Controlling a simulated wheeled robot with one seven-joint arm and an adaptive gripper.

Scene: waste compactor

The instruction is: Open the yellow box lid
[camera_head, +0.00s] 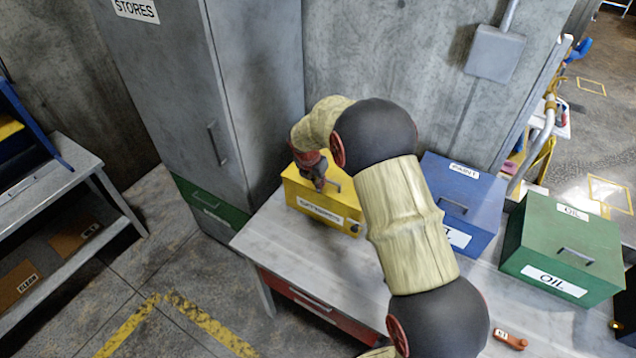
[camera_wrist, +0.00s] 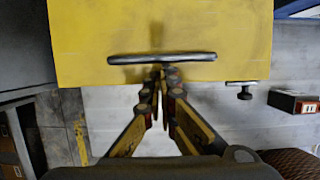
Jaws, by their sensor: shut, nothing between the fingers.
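The yellow box (camera_head: 293,195) stands at the left end of the grey table, and its lid (camera_head: 346,202) looks closed. In the wrist view the yellow lid (camera_wrist: 95,25) fills the upper part, with a dark bar handle (camera_wrist: 190,57) across it. My gripper (camera_head: 319,186) is over the lid at the handle, and my arm hides part of the box in the head view. In the wrist view my gripper (camera_wrist: 163,74) is shut and empty. Its tips are right at the middle of the handle; I cannot tell whether they touch it.
A blue paint box (camera_head: 478,190) and a green oil box (camera_head: 590,238) stand farther right on the table (camera_head: 262,240). A tall grey cabinet (camera_head: 255,90) is close on the left. A concrete wall (camera_head: 410,60) is behind.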

